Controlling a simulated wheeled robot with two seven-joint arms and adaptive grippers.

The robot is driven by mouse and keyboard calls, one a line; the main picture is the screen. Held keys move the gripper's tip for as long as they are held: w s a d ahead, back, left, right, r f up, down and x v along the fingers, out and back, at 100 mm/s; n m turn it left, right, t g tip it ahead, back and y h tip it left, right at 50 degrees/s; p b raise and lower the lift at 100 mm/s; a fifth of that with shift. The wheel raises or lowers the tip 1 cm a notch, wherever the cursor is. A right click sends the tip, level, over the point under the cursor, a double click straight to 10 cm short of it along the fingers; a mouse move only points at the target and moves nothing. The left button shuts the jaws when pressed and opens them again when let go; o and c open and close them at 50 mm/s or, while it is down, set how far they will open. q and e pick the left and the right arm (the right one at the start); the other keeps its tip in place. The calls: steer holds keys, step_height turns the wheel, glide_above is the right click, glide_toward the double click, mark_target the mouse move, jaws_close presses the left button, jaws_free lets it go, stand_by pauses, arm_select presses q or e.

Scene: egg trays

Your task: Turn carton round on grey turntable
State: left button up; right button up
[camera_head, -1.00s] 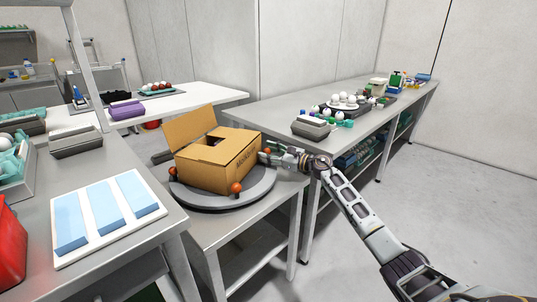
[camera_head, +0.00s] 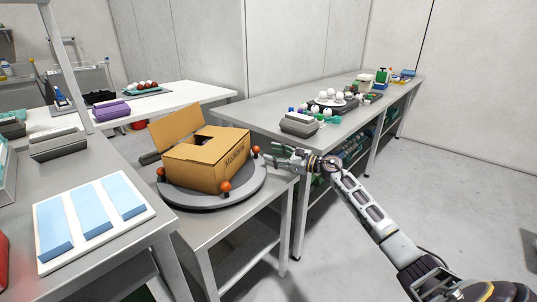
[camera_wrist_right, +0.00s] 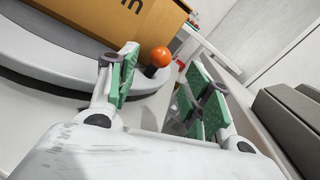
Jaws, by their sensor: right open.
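The brown carton (camera_head: 210,162) sits on the round grey turntable (camera_head: 205,199), its lid flap raised at the back left and printed lettering on its right side. Orange knobs stand on the turntable's rim: one at the left (camera_head: 161,172), one at the front (camera_head: 225,186) and one at the right (camera_head: 256,149). My right gripper (camera_head: 273,157) is open and empty just right of the right knob. In the wrist view the green-padded fingers (camera_wrist_right: 163,82) are spread, and the orange knob (camera_wrist_right: 161,57) shows beyond the gap between them. My left gripper is not in view.
A white board with blue blocks (camera_head: 142,212) lies on the left table. A grey box (camera_head: 299,122) and several eggs stand on the right bench. A purple carton (camera_head: 112,110) is on the white table behind. Floor at the right is clear.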

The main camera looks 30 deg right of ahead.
steer(key=shift+v, duration=2.35)
